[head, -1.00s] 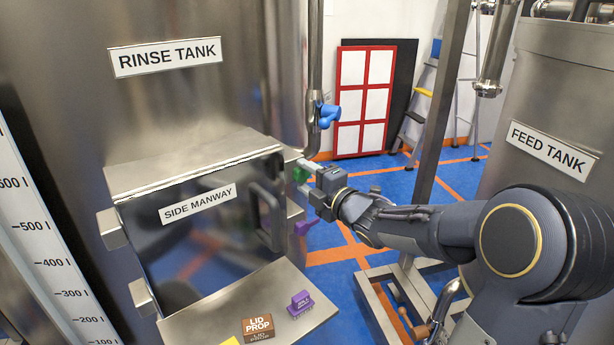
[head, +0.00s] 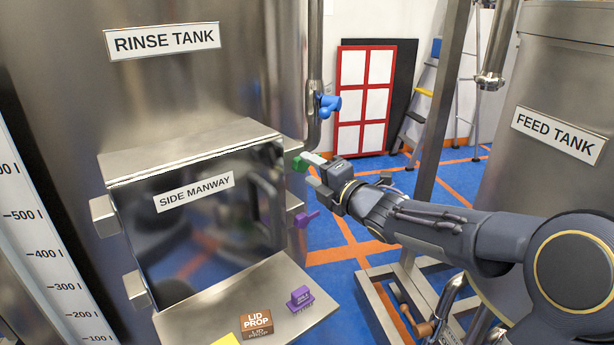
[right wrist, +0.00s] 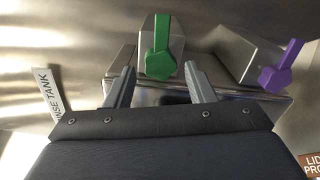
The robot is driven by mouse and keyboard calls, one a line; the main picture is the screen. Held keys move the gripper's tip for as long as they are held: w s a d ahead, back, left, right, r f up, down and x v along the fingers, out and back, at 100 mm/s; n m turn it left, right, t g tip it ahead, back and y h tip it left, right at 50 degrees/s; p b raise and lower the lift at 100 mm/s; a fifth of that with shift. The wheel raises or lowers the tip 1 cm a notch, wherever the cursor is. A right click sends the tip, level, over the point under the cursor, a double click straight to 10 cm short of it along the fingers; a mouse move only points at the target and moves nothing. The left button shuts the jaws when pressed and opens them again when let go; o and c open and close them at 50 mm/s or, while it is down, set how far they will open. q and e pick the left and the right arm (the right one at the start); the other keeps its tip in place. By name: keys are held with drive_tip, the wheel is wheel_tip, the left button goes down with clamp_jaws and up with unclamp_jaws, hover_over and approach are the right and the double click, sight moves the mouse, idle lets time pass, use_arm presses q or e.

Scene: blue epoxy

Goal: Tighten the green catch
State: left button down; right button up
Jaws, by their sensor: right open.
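The green catch (head: 298,163) is on the right edge of the side manway door (head: 205,215), at its upper corner. In the right wrist view the green catch (right wrist: 160,60) lies straight ahead, its knob between the two fingertips in the picture. My right gripper (head: 310,172) is open and just to the right of the catch, with nothing held. Its fingers (right wrist: 159,75) are spread either side of the catch; I cannot tell whether they touch it. The purple catch (head: 305,218) is lower on the same edge, and also in the right wrist view (right wrist: 280,70). My left gripper is out of view.
A blue valve handle (head: 328,106) is on the pipe above the green catch. A ledge (head: 215,322) below the door holds the brown lid prop block (head: 257,323) and a small purple block (head: 300,297). The feed tank (head: 560,75) stands at the right.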

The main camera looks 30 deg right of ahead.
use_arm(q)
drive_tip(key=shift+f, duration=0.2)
use_arm(e)
drive_tip(key=shift+w, duration=0.15)
drive_tip(key=shift+w+a, duration=0.2)
drive_tip(key=shift+w, duration=0.7)
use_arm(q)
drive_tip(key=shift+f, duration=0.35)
use_arm(e)
drive_tip(key=shift+c, duration=0.2)
